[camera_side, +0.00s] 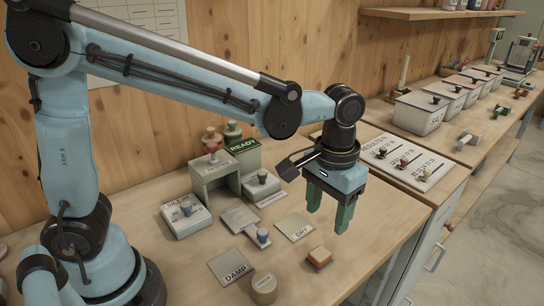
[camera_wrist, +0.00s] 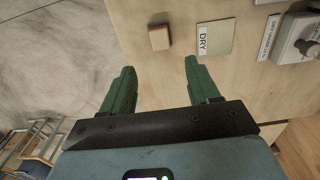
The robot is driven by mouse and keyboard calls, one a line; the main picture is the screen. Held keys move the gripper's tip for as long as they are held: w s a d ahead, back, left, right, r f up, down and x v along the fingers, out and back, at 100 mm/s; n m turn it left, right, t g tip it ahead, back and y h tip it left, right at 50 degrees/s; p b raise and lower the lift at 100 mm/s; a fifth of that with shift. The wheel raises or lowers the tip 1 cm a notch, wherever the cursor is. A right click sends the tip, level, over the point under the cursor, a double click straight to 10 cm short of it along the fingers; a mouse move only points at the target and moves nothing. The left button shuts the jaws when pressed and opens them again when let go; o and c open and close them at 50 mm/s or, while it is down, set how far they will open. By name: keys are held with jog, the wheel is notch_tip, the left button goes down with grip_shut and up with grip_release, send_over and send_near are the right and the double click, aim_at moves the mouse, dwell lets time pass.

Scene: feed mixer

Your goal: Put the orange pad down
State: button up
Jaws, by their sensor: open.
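The orange pad (camera_side: 319,257) is a small block with an orange top, resting on the wooden table near its front edge. It also shows in the wrist view (camera_wrist: 159,37), lying on the table beyond my fingers and apart from them. My gripper (camera_side: 328,219) has two green fingers spread apart with nothing between them, and hangs above the table behind the pad. Its fingers also show in the wrist view (camera_wrist: 160,75). A pale plate marked DRY (camera_side: 295,228) lies to the left of the pad, and a grey plate marked DAMP (camera_side: 231,267) lies further left.
A round labelled block (camera_side: 264,288) stands near DAMP. Lidded bins (camera_side: 419,112) line the right bench. The table's front edge is close to the pad.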

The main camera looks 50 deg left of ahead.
jog(key=s+a+r+t, duration=0.1)
jog(key=s+a+t, duration=0.2)
jog(key=a, duration=0.4)
jog(key=s+a+r+t, duration=0.1)
jog(key=s+a+t, duration=0.2)
jog(key=a, duration=0.5)
jog(key=shift+s+t, duration=0.25)
jog(key=shift+t, duration=0.35)
jog(key=shift+r, duration=0.1)
jog(key=shift+o, duration=0.5)
jog(key=shift+d, duration=0.1)
